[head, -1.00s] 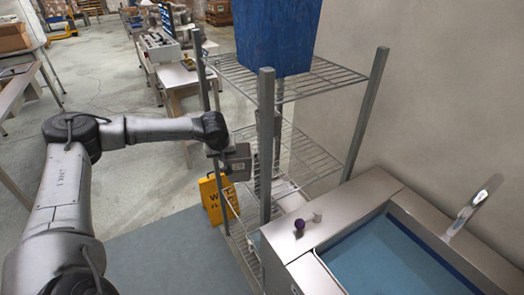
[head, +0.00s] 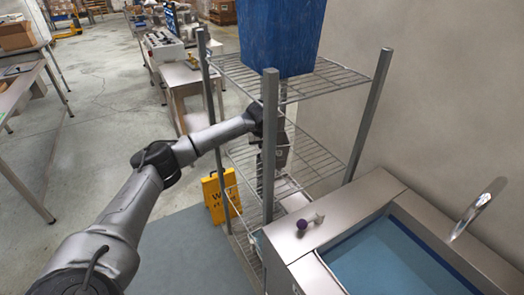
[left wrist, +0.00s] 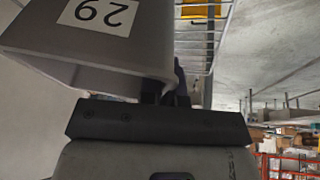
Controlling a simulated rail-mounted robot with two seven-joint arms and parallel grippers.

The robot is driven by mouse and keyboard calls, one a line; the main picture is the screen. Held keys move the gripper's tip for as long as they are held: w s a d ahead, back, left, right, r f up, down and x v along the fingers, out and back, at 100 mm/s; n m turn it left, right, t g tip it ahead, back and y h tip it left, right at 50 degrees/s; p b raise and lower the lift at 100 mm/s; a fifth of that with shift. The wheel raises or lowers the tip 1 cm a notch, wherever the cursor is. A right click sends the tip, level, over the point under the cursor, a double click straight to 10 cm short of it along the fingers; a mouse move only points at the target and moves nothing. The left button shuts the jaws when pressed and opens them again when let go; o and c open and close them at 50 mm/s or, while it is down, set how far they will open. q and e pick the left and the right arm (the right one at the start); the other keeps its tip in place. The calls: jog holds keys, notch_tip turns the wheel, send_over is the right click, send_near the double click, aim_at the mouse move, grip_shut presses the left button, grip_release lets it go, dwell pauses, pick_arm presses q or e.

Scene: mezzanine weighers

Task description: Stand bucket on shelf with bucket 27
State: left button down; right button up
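A grey bucket (left wrist: 105,45) with a white number label that seems to read 29, upside down, fills the upper left of the left wrist view. My left gripper (left wrist: 168,88) appears shut on its rim, though the fingers are partly hidden. In the head view my left gripper (head: 281,140) is between the upper and middle levels of the wire shelf (head: 320,160), partly behind the front post. The grey shape below it is too small to read. A tall blue container (head: 281,35) stands on the top level. No label 27 is legible. My right gripper is not in view.
A pale item (head: 283,186) lies low in the shelf. The shelf's metal posts (head: 270,145) stand close to my left arm. A sink (head: 385,255) with a tap is at the right. A small purple-topped thing (head: 302,224) lies on its rim. A yellow sign (head: 218,197) stands left of the shelf.

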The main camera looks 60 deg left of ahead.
pick_arm(q)
notch_tip(320, 180, down, 3)
jog(key=shift+f+b, duration=0.2)
jog(key=shift+b, duration=0.15)
jog(key=c, duration=1.8)
grip_release()
jog(key=shift+f, duration=0.15)
jog(key=o, duration=0.5)
jog(key=shift+p+v, duration=0.7)
jog(key=shift+v, duration=3.15)
jog(key=shift+a, duration=0.1)
